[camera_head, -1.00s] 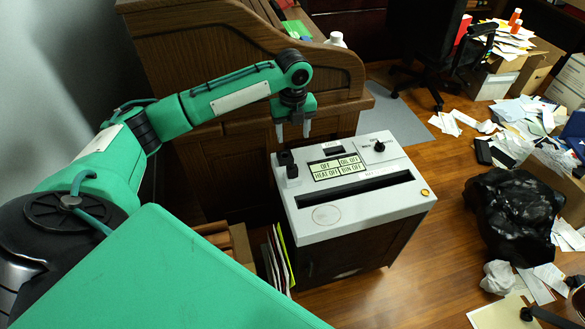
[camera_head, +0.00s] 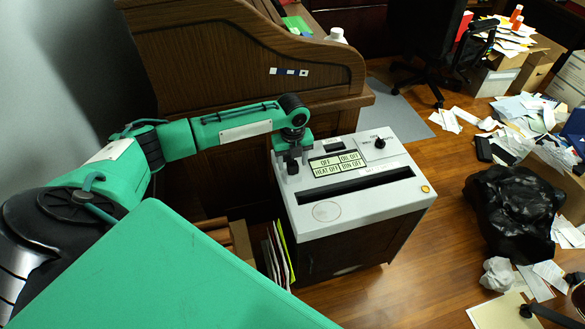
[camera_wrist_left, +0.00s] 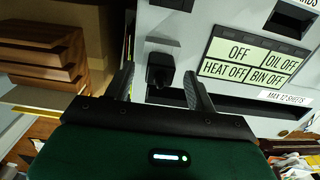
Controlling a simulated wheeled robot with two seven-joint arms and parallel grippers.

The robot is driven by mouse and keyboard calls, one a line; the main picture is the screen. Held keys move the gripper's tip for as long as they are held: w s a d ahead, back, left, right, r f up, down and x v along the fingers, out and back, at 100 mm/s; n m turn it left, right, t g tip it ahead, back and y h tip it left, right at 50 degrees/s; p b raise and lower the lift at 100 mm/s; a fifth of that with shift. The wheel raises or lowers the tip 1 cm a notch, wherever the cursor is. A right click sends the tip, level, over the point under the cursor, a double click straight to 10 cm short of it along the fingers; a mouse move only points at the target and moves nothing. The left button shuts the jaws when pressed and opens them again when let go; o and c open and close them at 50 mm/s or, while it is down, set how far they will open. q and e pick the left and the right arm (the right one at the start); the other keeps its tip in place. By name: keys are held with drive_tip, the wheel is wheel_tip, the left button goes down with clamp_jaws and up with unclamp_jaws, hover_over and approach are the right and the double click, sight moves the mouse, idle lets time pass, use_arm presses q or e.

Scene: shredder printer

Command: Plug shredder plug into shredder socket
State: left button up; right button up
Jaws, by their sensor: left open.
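The white-topped shredder (camera_head: 375,208) stands right of the desk; its top also shows in the left wrist view (camera_wrist_left: 215,20). A black plug-like piece (camera_wrist_left: 160,70) stands up from the shredder top, near its left corner; it also shows in the head view (camera_head: 292,168). My left gripper (camera_wrist_left: 158,74) is open, with one finger on each side of this piece, not closed on it. In the head view my left gripper (camera_head: 293,157) is low over that corner. A dark rectangular recess (camera_wrist_left: 172,4), possibly the socket, is at the wrist view's top edge. My right gripper is not in view.
The shredder has a label panel (camera_head: 338,166), a long slot (camera_head: 355,187) and a black knob (camera_head: 379,144). The wooden desk (camera_head: 225,60) stands close behind my left arm. A black bag (camera_head: 515,210) and loose papers lie on the floor at right.

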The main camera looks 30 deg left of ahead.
sight(293, 164)
use_arm(q)
drive_tip(key=shift+f, duration=0.35)
drive_tip(key=c, duration=1.1)
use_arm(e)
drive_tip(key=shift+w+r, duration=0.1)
use_arm(q)
drive_tip(key=shift+r, duration=0.15)
